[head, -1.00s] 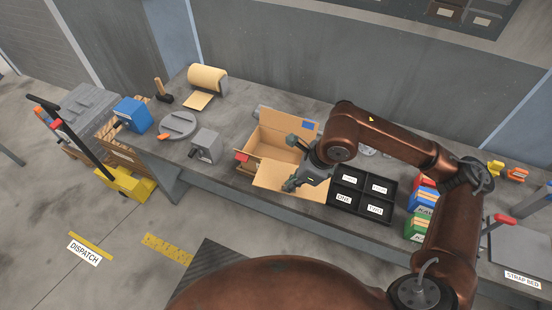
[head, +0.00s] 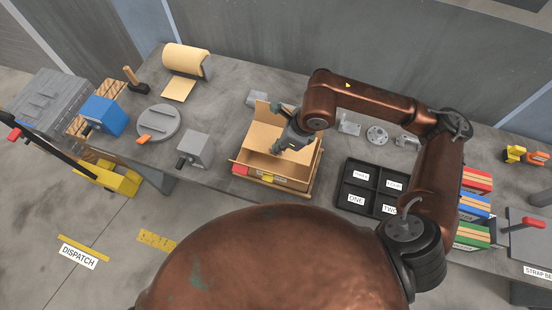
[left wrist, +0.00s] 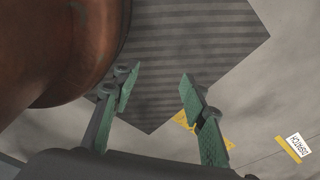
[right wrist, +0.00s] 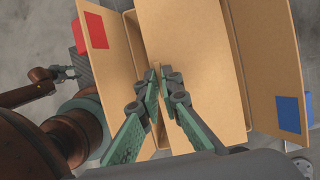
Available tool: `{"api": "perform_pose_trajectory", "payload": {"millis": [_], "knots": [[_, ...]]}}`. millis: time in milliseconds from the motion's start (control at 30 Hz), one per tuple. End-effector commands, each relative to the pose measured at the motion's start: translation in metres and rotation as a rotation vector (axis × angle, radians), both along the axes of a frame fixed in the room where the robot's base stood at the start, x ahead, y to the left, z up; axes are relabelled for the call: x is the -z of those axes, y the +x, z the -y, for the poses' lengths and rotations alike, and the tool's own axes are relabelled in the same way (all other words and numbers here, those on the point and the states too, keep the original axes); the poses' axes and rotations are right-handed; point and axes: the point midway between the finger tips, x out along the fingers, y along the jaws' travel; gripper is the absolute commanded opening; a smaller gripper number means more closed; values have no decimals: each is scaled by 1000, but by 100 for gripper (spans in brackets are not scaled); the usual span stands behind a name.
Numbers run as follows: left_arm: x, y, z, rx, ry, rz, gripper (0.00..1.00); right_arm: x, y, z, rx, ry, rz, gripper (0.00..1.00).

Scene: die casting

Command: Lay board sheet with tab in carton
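The open carton (head: 298,182) stands on the bench with its flaps spread; one flap bears a red square (right wrist: 96,30) and another a blue square (right wrist: 289,113). My right gripper (head: 279,148) is over the carton, pointing down into it. In the right wrist view its fingers (right wrist: 163,74) are nearly together on a thin tan edge, which looks like the tab of the board sheet (right wrist: 195,60). Sheet and carton share one colour, so their border is hard to tell. My left gripper (left wrist: 160,77) is open and empty above the floor, away from the bench.
A black divided tray (head: 346,182) stands right of the carton, with coloured boxes (head: 474,207) beyond it. A grey block device (head: 196,150) is close on the left. Metal flanged parts (head: 377,135) lie behind the tray. A paper roll (head: 187,60) is at the back left.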

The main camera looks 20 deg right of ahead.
Motion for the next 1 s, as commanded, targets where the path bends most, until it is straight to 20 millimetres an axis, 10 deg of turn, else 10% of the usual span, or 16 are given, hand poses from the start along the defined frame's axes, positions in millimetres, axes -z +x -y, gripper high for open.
{"api": "perform_pose_trajectory", "payload": {"millis": [267,700,1000], "knots": [[0,-44,-2,-11,3,-52,40,73,2,0,2,0,-10,0],[-1,-1,0,-1,0,1,40,123,3,0,1,-1,-6,0],[0,-18,-2,-5,2,-20,40,165,3,0,1,-1,-6,0]]}}
